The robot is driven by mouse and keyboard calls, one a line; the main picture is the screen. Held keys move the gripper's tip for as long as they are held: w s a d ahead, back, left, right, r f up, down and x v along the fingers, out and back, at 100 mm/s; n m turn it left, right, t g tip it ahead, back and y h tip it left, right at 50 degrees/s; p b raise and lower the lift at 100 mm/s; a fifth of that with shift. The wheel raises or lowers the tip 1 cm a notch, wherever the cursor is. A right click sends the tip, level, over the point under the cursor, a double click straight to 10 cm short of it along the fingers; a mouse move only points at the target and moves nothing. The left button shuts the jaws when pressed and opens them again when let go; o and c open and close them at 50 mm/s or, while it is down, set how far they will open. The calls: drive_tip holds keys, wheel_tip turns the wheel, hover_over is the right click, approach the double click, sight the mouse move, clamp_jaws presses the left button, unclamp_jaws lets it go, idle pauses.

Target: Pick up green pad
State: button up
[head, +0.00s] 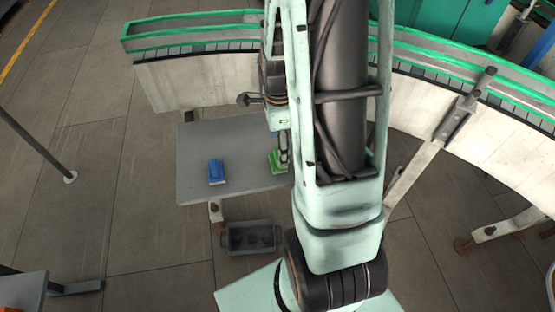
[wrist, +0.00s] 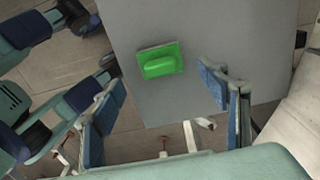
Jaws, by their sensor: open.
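The green pad (head: 275,165) lies on the grey table in the head view, partly hidden by my arm. In the wrist view the green pad (wrist: 162,62) is whole, with a raised green grip on a flat base. It lies near the table's edge. My gripper (wrist: 157,98) is open and empty, with its blue-lined fingers spread wide. In that view the pad appears beyond the fingertips, between the two fingers' directions. In the head view my gripper (head: 283,150) is above or beside the pad; the height gap is hard to tell.
A blue pad (head: 216,172) lies on the grey table (head: 200,140), left of the green one. A dark grey bin (head: 250,237) stands on the floor in front of the table. A curved conveyor (head: 200,82) with green rails runs behind. The table's left part is clear.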

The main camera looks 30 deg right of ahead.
sight(273, 158)
drive_tip(key=shift+f, duration=2.75)
drive_tip(key=shift+c, duration=0.4)
drive_tip(key=c, duration=1.2)
drive_tip(key=shift+r, duration=0.1)
